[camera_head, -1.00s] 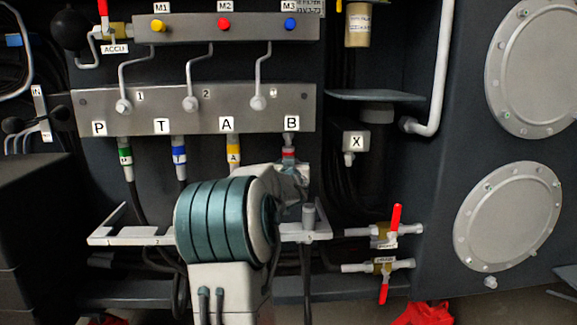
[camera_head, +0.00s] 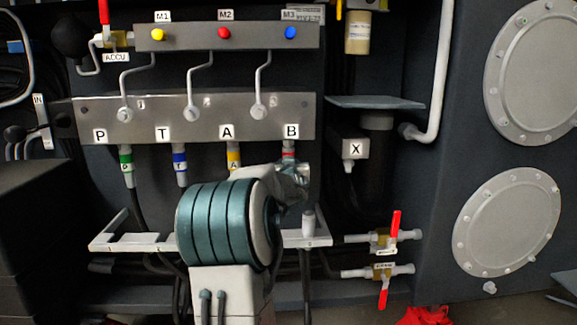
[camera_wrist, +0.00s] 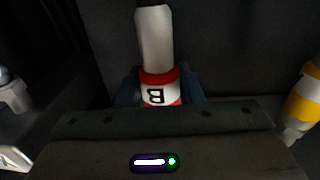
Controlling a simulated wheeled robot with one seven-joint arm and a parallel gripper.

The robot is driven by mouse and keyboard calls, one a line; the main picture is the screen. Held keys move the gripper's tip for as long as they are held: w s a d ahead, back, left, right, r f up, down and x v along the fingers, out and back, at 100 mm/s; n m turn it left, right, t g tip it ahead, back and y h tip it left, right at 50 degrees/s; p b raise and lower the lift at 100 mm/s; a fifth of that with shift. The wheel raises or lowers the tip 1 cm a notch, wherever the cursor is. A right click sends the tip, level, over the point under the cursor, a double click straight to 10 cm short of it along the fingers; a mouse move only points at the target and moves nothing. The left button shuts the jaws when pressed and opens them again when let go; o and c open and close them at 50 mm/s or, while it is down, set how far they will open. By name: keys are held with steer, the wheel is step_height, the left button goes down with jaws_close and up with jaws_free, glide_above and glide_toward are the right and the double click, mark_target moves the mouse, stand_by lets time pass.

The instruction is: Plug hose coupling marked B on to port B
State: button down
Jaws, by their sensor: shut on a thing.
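The coupling marked B (camera_head: 289,154) has a red and white band and sits upright, directly below the port B label (camera_head: 291,131) on the steel manifold. Whether it touches the port or is seated cannot be told. In the wrist view the coupling (camera_wrist: 158,88) shows its B band, with its grey body and dark hose running up the picture. My gripper (camera_wrist: 160,88) is shut on the band, with a dark finger on each side. The coupling's port end is hidden behind my gripper body. In the head view my arm covers the fingers and the hose below.
Couplings P (camera_head: 126,160), T (camera_head: 180,160) and A (camera_head: 233,157) hang at their ports to the left; A (camera_wrist: 305,95) shows at right in the wrist view. A light rail (camera_head: 110,242) runs below. Red-handled valves (camera_head: 396,225) and block X (camera_head: 355,149) stand right.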

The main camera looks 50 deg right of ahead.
steer(key=shift+r, duration=0.5)
steer(key=c, duration=0.9)
jaws_free()
steer(key=shift+f, duration=0.1)
steer(key=shift+s+a, duration=0.1)
steer(key=p+v, duration=0.1)
steer(key=v, duration=1.2)
steer(key=shift+s+a, duration=0.2)
steer(key=shift+a, duration=0.05)
